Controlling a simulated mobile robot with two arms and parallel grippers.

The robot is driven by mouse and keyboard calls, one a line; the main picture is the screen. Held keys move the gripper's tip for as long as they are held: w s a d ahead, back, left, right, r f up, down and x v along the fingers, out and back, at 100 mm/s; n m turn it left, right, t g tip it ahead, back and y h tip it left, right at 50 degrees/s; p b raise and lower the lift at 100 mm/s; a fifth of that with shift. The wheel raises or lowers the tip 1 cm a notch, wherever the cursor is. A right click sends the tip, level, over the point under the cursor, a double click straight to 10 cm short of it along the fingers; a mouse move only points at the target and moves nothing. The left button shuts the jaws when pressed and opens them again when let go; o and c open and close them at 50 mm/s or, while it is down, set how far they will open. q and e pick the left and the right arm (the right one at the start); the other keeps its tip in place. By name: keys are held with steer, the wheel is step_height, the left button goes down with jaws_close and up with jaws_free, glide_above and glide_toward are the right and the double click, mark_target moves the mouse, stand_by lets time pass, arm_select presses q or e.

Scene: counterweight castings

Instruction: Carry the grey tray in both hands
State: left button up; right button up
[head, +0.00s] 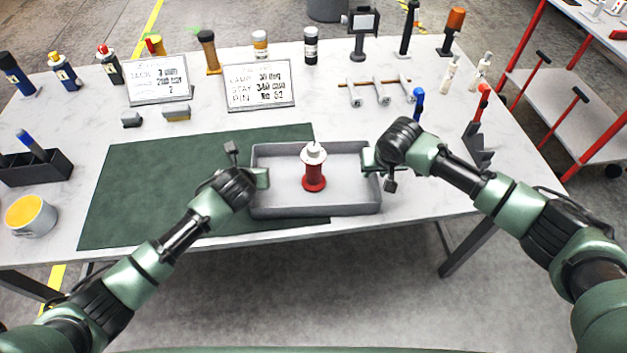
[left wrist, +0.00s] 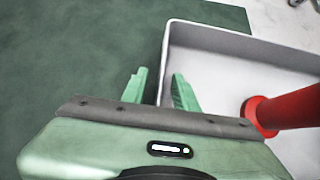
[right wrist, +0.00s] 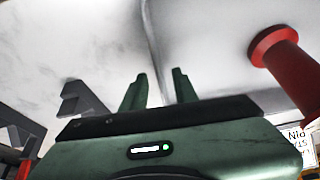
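The grey tray (head: 315,209) is at the table's front edge, partly over the green mat. I cannot tell whether it rests there or hangs just above. A red spool-shaped casting with a white top (head: 314,172) stands upright in it. My left gripper (head: 262,178) is at the tray's left wall; in the left wrist view its fingers (left wrist: 160,88) stand apart on either side of the wall (left wrist: 163,62). My right gripper (head: 370,160) is at the right wall; in the right wrist view its fingers (right wrist: 160,88) stand apart with the wall (right wrist: 150,40) between them.
The green mat (head: 140,190) lies left of the tray. Signs (head: 258,86), bottles and tools line the back of the table. A yellow-filled cup (head: 30,216) and a dark holder (head: 35,168) stand at left. A red-framed cart (head: 570,110) is at right.

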arm_select(q)
steer(key=shift+w+f, duration=0.5)
steer(key=shift+w, duration=0.05)
arm_select(e)
steer(key=shift+x, duration=0.75)
arm_select(q)
steer(key=shift+s, duration=0.1)
jaws_close()
arm_select(e)
steer(key=shift+r, duration=0.1)
jaws_close()
arm_select(q)
steer(key=shift+a, duration=0.1)
steer(key=shift+r, duration=0.25)
arm_select(e)
steer(key=shift+w+r, duration=0.1)
steer(key=shift+r, duration=0.1)
